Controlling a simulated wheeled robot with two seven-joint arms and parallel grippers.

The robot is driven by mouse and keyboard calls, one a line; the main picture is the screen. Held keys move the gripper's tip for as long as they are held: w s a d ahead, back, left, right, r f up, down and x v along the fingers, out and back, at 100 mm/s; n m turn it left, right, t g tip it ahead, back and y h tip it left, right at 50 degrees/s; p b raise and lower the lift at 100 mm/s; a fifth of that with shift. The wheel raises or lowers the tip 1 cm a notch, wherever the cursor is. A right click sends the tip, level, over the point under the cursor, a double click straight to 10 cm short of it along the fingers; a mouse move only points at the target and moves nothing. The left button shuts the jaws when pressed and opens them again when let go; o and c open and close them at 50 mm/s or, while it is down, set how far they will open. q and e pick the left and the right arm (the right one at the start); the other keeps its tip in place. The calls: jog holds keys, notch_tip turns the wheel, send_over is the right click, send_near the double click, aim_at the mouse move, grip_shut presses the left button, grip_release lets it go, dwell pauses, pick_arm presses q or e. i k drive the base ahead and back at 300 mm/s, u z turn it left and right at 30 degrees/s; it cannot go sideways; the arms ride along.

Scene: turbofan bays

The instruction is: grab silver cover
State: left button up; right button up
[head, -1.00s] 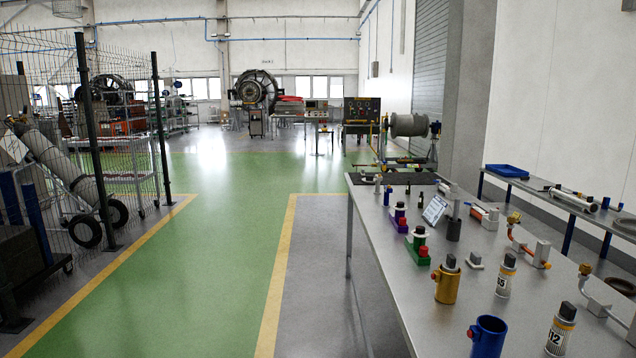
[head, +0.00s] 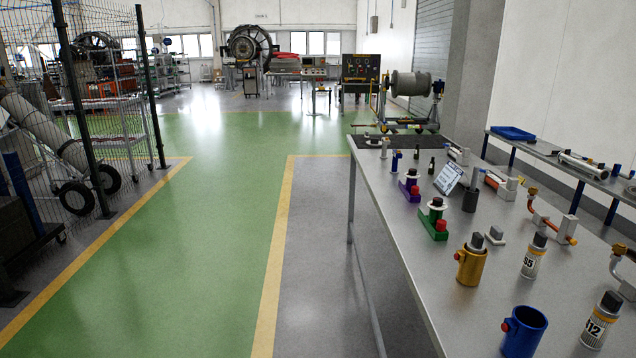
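I cannot tell for sure which thing is the silver cover. A small silver-grey block (head: 496,237) lies on the grey workbench (head: 405,262), beside a gold cup (head: 471,264) that holds a dark-topped piece. Pale discs sit on a green fixture (head: 434,222) and a purple fixture (head: 410,188). An empty-looking blue cup (head: 523,332) stands at the bench's near end. Neither of my grippers is in view.
Labelled canisters (head: 533,257) (head: 600,322) and copper-pipe pieces (head: 548,224) stand on the bench's right side. A second bench (head: 590,172) runs along the wall. The green floor lane (head: 200,250) is clear. A wire fence (head: 110,95) borders it at left.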

aim_at(375, 142)
jog(key=i, duration=8.75)
jog(key=z, duration=4.3)
